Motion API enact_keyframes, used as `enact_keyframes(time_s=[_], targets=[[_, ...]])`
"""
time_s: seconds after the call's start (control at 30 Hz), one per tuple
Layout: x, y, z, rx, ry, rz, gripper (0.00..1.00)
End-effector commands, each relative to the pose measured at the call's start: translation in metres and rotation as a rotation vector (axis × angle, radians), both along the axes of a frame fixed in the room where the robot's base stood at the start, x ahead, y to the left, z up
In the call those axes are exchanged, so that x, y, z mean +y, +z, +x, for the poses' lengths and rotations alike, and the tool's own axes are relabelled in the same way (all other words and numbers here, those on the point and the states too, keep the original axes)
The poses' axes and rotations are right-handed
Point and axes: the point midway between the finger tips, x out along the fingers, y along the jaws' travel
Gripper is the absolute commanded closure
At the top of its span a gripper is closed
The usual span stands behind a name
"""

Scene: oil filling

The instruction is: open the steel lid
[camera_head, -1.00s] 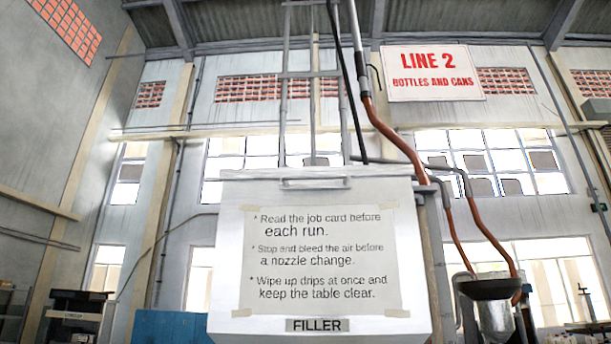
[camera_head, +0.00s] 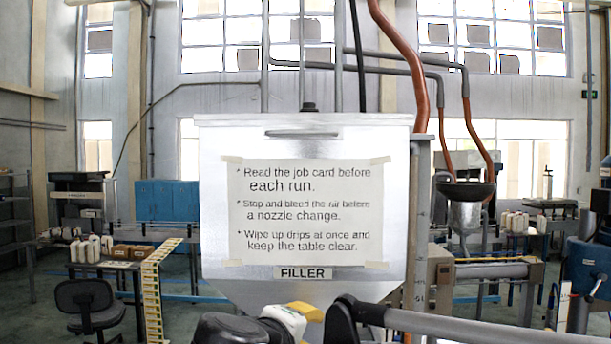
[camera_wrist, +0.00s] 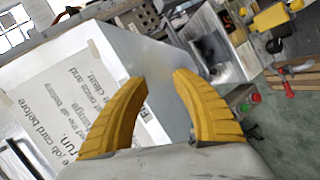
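The steel lid (camera_head: 240,120) lies flat and closed on top of the grey steel filler hopper (camera_head: 212,200) in the head view. A thin handle bar (camera_head: 302,133) runs along its front edge. The hopper front carries a taped notice and a FILLER label (camera_head: 303,273). In the wrist view, tilted on its side, the hopper (camera_wrist: 130,50) fills the left, and the handle bar (camera_wrist: 22,155) seems to show at the lower left. My gripper (camera_wrist: 161,79) has two yellow fingers spread apart with nothing between them, beside the hopper front near the label end. Contact is not clear.
Orange hoses (camera_head: 405,60) and grey pipes pass behind and right of the hopper. A dark bowl (camera_head: 465,190) stands right. A yellow ladder-like rack (camera_head: 152,295) and office chair (camera_head: 88,305) are left. My arm crosses the bottom of the head view.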

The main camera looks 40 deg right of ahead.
Motion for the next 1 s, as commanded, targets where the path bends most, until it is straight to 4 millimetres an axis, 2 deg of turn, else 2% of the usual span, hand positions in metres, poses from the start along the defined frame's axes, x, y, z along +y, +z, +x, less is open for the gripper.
enact_keyframes(time_s=[0.03,0.07,0.1,0.2,0.3,0.4,0.5,0.63,1.0], targets=[[0.000,0.061,0.009,-0.014,-0.001,-0.077,0.68],[-0.001,0.088,0.013,-0.024,-0.003,-0.128,0.68],[-0.001,0.123,0.018,-0.040,-0.007,-0.195,0.68],[0.004,0.203,0.030,-0.084,-0.019,-0.344,0.68],[0.013,0.266,0.037,-0.127,-0.028,-0.462,0.68],[0.021,0.305,0.041,-0.159,-0.035,-0.541,0.68],[0.025,0.324,0.043,-0.177,-0.039,-0.583,0.68],[0.019,0.330,0.047,-0.183,-0.043,-0.596,0.68],[-0.041,0.341,0.082,-0.180,-0.045,-0.594,0.68]])
